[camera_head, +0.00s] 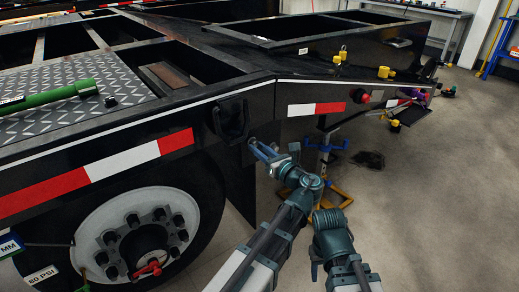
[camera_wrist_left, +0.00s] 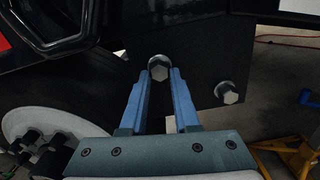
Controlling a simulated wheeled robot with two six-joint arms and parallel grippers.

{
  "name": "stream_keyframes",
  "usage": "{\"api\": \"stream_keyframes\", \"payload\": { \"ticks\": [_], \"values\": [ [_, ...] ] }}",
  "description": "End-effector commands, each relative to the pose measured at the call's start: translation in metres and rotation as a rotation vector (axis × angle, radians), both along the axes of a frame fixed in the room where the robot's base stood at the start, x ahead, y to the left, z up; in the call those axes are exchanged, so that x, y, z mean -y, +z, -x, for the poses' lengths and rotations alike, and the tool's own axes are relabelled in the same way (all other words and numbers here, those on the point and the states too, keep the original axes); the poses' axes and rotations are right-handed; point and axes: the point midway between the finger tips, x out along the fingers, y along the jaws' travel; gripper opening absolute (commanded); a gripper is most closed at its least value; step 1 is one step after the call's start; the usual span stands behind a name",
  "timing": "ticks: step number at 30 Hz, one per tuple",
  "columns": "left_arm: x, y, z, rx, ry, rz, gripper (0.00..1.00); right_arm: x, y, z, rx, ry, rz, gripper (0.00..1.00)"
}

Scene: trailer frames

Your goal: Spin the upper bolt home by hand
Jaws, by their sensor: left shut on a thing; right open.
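The upper bolt (camera_wrist_left: 159,69) has a grey hex head and sits against a black plate, between the tips of my left gripper in the left wrist view. My left gripper (camera_wrist_left: 160,76) has blue fingers and is shut on the bolt head. In the head view the left gripper (camera_head: 259,148) reaches the trailer's side behind the wheel; the bolt is too small to make out there. A second, lower bolt (camera_wrist_left: 230,93) stands out of the same plate to the right, untouched. My right arm shows at the bottom of the head view, but its fingers are not visible.
The trailer wheel (camera_head: 140,235) is at lower left, with a dark mudflap (camera_head: 240,185) beside it. A blue and yellow stand (camera_head: 326,150) is under the trailer, right of the left gripper. The concrete floor (camera_head: 430,200) at right is clear.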

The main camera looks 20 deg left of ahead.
Motion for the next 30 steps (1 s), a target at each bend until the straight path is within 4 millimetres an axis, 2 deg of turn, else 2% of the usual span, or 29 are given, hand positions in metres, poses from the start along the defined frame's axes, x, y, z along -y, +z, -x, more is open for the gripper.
{"api": "stream_keyframes", "payload": {
  "ticks": [18, 30],
  "values": [
    [-0.0006, 0.0004, 0.0038, -0.453, -0.003, -0.351, 0.0, 0.0, 0.0012, 0.0, 0.0, 0.0, 0.0, 0.5],
    [-0.0008, 0.0015, 0.0043, -0.659, -0.005, -0.512, 0.0, 0.0, 0.0022, 0.0, 0.0, 0.001, 0.0, 0.5]
  ]
}}
